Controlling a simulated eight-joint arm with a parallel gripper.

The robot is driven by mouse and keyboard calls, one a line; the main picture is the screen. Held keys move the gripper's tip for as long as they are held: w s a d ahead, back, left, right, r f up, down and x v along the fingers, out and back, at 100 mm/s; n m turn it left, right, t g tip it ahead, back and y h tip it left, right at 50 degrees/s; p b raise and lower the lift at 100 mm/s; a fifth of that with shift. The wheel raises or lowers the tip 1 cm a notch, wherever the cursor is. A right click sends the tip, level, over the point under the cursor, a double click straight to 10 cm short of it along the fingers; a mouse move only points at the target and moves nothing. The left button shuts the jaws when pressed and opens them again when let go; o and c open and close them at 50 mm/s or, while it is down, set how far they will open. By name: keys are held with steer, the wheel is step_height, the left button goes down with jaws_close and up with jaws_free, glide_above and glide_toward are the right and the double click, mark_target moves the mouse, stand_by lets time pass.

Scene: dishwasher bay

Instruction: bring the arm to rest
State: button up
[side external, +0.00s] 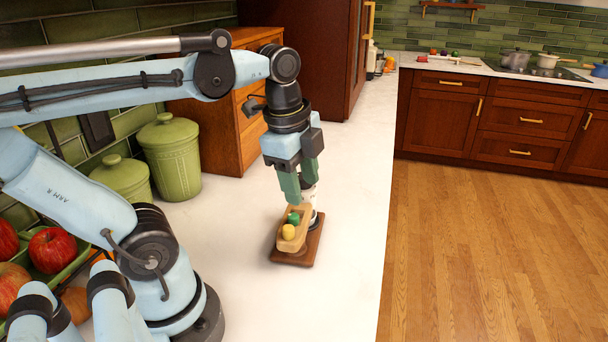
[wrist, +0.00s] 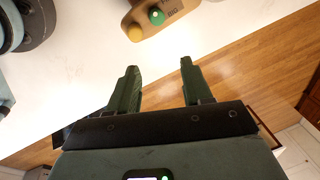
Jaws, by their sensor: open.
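My gripper (side external: 301,195) points down over the white counter in the side external view. Its two green fingers stand apart. They are just above and behind a small wooden device (side external: 294,238) with a green and a yellow knob on a dark brown base (side external: 292,258). In the wrist view, my open gripper (wrist: 159,66) has nothing between its fingers. The wooden device (wrist: 172,8) shows at the top edge there, apart from the fingertips. A white and black part (side external: 312,200) behind the device is partly hidden by the fingers.
Two green lidded canisters (side external: 172,155) and a wooden drawer cabinet (side external: 225,100) stand along the tiled wall. Red apples (side external: 52,250) lie in a green tray at the lower left. The counter (side external: 350,150) is clear right of the gripper, up to its edge above the wood floor.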

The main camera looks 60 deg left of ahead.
steer(key=w+d+f+n+t, duration=0.2)
steer(key=w+f+n+t, duration=0.1)
steer(key=n, duration=0.9)
steer(key=shift+w+d+f+t, duration=0.3)
steer(key=shift+w+f+t, duration=0.1)
steer(key=shift+f+t, duration=0.55)
steer(key=shift+r, duration=0.15)
